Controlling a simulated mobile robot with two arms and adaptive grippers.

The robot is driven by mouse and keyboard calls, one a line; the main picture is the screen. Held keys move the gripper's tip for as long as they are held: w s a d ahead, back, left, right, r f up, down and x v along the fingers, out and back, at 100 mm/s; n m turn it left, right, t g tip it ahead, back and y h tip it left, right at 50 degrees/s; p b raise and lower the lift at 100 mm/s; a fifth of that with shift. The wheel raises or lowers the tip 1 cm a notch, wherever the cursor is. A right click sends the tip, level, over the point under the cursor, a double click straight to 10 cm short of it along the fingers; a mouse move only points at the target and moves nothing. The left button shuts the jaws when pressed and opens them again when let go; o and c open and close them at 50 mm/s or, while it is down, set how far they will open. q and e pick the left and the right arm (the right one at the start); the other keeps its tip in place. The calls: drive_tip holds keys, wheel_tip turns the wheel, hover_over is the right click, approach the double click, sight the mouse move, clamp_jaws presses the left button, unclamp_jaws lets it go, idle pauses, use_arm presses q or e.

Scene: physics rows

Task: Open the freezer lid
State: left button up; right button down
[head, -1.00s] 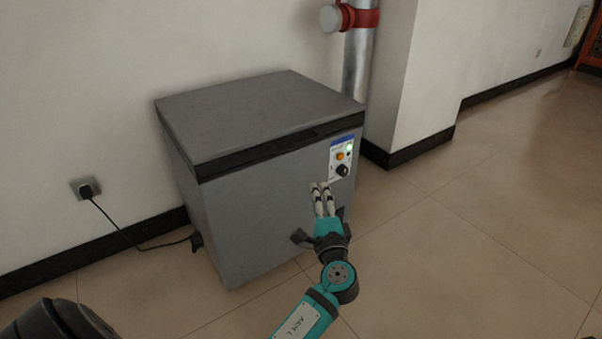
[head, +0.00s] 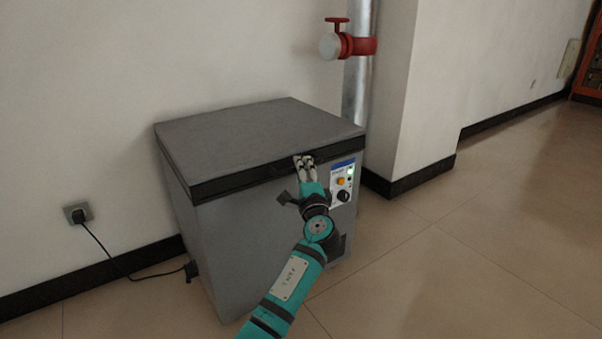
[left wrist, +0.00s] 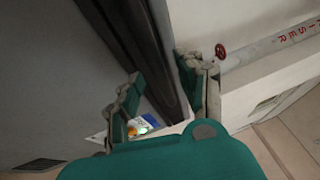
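The grey chest freezer (head: 235,245) stands against the wall with its flat grey lid (head: 255,132) closed. A black band with a handle strip (head: 255,172) runs along the lid's front edge. My left gripper (head: 304,161) is at this edge, right of the middle. In the left wrist view, its two fingers (left wrist: 160,68) are spread apart, with the black band (left wrist: 138,42) showing between and beyond them. I cannot tell whether either finger touches it. My right gripper is out of view.
The control panel (head: 343,183) is on the freezer's front right, close to my left gripper. A metal pipe with a red valve (head: 352,46) rises behind the freezer. A power cord (head: 120,265) runs to a wall socket at left. Floor at right is clear.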

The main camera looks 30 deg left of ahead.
use_arm(q)
drive_tip(key=shift+x, duration=0.85)
drive_tip(key=shift+c, duration=0.5)
clamp_jaws()
drive_tip(key=shift+f, duration=0.1)
